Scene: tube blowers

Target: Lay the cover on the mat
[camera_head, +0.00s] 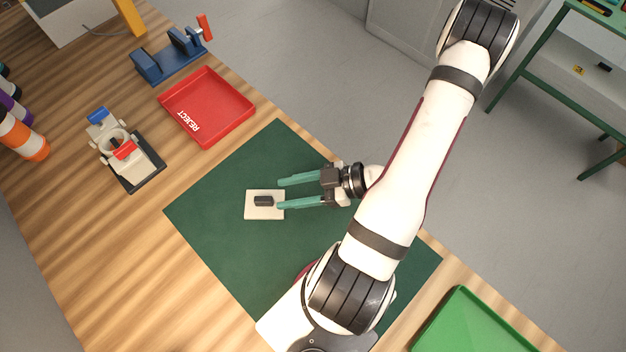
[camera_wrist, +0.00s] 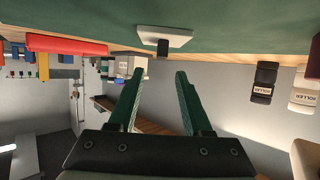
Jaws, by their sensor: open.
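The cover is a white square plate (camera_head: 252,211) with a dark block-shaped handle (camera_head: 263,201) on its middle. It lies flat on the dark green mat (camera_head: 225,240). In the wrist view the cover (camera_wrist: 180,38) shows at the top centre, with its dark handle (camera_wrist: 162,47) pointing toward the jaws. My gripper (camera_head: 280,194) has two teal fingers spread apart, and nothing is between them. In the head view the fingertips are at the cover's right side, the lower one close to its edge. In the wrist view the open fingers (camera_wrist: 158,82) point at the cover, with a gap between.
A red tray marked REJECT (camera_head: 215,100) stands beyond the mat. A small clamp fixture (camera_head: 125,150) and a blue stand (camera_head: 165,65) are to its left and above. A green tray (camera_head: 470,325) is at the lower right. The mat left of the cover is bare.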

